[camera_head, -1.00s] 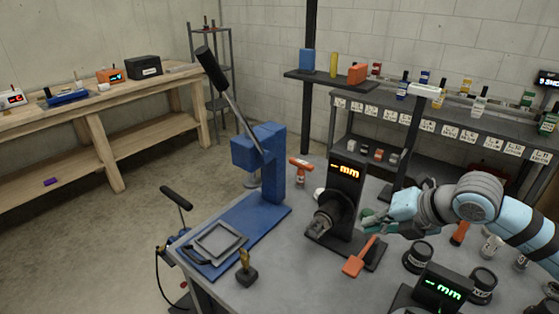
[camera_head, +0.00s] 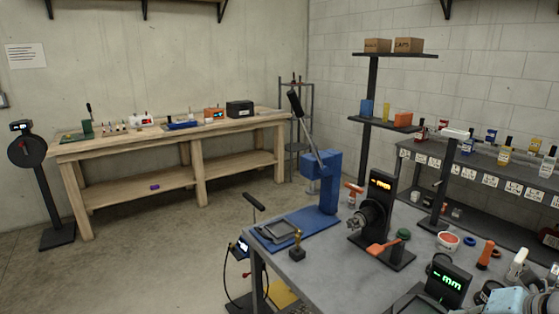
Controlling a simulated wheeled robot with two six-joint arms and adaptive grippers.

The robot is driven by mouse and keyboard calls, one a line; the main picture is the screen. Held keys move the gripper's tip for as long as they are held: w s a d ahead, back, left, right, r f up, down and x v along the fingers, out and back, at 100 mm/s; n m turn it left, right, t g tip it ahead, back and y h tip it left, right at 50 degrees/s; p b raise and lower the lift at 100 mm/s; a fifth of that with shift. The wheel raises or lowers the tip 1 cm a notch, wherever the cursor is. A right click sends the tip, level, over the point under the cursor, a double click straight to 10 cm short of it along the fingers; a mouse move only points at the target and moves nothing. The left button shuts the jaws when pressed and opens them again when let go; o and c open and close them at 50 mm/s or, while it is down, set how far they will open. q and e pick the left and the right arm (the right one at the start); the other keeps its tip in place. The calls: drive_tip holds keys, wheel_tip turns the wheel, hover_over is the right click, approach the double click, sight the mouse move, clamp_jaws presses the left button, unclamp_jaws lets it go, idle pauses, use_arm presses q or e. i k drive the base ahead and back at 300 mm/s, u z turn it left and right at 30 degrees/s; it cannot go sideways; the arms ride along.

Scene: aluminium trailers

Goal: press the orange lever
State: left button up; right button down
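The orange lever (camera_head: 384,246) is a flat paddle at the foot of the black gauge (camera_head: 380,192), whose display glows orange with "mm". It sticks out towards the front, low over the grey table, and nothing of mine touches it. A light-blue part of my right arm shows at the bottom right corner, apart from the lever. My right gripper's fingers are not visible. My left gripper is not in view.
A blue press (camera_head: 322,182) with a long black handle stands left of the gauge. A small brass-topped stamp (camera_head: 297,247) sits near the table's front edge. A second gauge (camera_head: 447,283) with a green display stands at the right. Open floor lies left of the table.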

sight(375, 250)
drive_tip(key=k, duration=0.85)
